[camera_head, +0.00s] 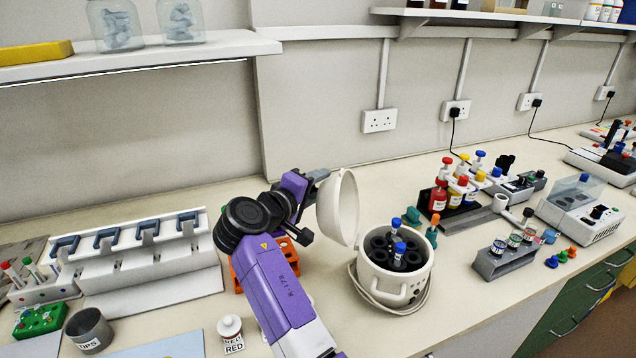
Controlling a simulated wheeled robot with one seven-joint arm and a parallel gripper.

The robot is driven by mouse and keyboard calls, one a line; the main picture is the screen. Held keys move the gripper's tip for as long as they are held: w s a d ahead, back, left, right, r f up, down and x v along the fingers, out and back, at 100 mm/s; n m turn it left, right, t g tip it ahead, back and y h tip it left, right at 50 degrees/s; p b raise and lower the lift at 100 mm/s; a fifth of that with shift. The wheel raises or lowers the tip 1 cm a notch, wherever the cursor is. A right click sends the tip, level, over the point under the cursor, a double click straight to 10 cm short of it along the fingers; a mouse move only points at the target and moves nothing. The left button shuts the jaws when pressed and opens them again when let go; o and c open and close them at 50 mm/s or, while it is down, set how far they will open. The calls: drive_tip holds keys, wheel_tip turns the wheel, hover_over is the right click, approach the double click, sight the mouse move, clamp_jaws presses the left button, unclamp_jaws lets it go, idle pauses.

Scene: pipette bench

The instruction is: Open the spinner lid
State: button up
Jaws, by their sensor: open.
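The spinner (408,288) is a small white round pot on the bench, right of my arm. Its dark rotor holds blue-capped tubes (399,250), and its inside shows. The spinner lid (338,209) is a white dome standing up nearly on edge at the pot's left side, clear of the opening. My gripper (320,175) is at the upper left edge of the lid, behind it. Its fingertips are partly hidden, and I cannot tell whether they touch the lid.
An orange rack (238,276) is partly hidden behind my arm. A white pipette stand (150,262) is on the left. Red and yellow bottles (438,196) and a grey vial rack (503,259) are right of the spinner.

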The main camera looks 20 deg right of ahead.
drive_tip(key=shift+w+d, duration=0.1)
drive_tip(key=shift+d, duration=0.05)
drive_tip(key=shift+c, duration=0.4)
drive_tip(key=shift+f, duration=0.1)
clamp_jaws()
drive_tip(key=shift+f, duration=0.1)
